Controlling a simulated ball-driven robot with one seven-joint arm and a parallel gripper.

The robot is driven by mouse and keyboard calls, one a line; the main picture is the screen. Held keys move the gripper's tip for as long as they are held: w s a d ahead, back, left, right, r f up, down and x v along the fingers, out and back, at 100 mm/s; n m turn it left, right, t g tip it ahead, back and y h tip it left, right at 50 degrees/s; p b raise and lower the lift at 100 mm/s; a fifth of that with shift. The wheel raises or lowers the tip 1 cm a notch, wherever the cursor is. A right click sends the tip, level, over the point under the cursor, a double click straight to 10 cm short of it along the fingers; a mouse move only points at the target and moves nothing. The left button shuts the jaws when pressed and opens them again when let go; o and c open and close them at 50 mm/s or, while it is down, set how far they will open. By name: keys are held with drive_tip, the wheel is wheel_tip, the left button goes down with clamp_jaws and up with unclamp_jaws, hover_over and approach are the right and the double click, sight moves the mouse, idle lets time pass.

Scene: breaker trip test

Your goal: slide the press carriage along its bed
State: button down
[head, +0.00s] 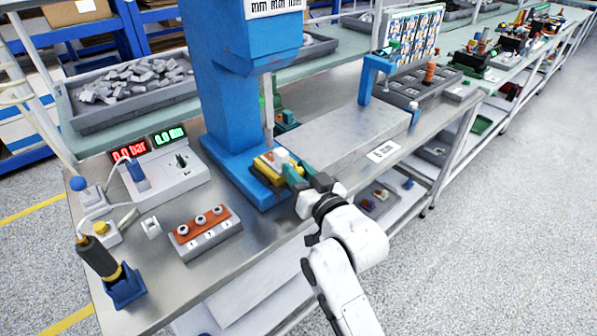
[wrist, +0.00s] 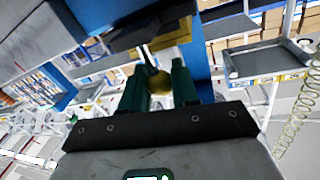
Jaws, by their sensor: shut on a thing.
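The blue press (head: 222,90) stands upright on the bench. The yellow press carriage (head: 267,170), with a pale and reddish part on top, sits low at the foot of the press. A long grey block (head: 350,135), perhaps the bed, extends to the right of it. My gripper (head: 292,174) reaches in from the front right, at the carriage's right side. In the wrist view, the green fingers of my gripper (wrist: 159,82) are closed around a yellowish round knob (wrist: 160,85) on a dark stem. Yellow carriage parts (wrist: 172,38) show beyond it. The carriage's underside is hidden.
A control box (head: 165,180) with red and green displays and an orange-topped box (head: 205,230) with several knobs stand left. A blue holder (head: 124,288) is at the front left. A blue post (head: 368,78) stands at the block's far end. Bare bench lies in front.

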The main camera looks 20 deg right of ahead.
drive_tip(key=shift+d, duration=0.1)
drive_tip(key=w+d+b, duration=0.3)
drive_tip(key=d+b, duration=0.1)
drive_tip(key=d, duration=0.6)
drive_tip(key=w+d+b, duration=0.3)
drive_tip(key=d+b, duration=0.1)
drive_tip(key=d, duration=0.6)
drive_tip(key=shift+w+d, duration=0.4)
drive_tip(key=c, duration=0.9)
unclamp_jaws()
drive_tip(key=s+d, duration=0.1)
drive_tip(key=s, duration=0.9)
drive_tip(key=shift+s, duration=0.35)
